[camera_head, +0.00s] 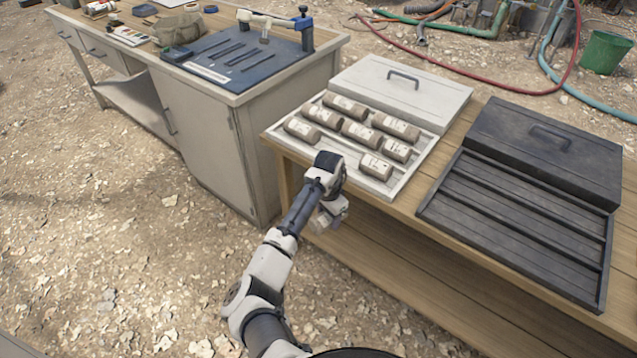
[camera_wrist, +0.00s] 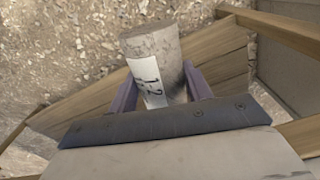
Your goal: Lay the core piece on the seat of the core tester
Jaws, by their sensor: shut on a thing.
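My gripper (camera_wrist: 162,88) is shut on a grey cylindrical core piece (camera_wrist: 158,46) with a white label reading about 1.2. The core stands out beyond the purple fingers in the wrist view. In the head view my gripper (camera_head: 330,214) is low, beside the front edge of the wooden table, and the held core is hard to make out there. What looks like the core tester, a white arm with a blue post (camera_head: 304,28), stands at the back of the dark blue plate (camera_head: 225,68) on the cabinet, up and left of my gripper. Its seat cannot be made out clearly.
A white tray (camera_head: 408,178) with several labelled cores and its lid (camera_head: 440,95) lie on the wooden table. An empty black tray (camera_head: 500,215) with its lid (camera_head: 545,150) lies to the right. Hoses lie behind.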

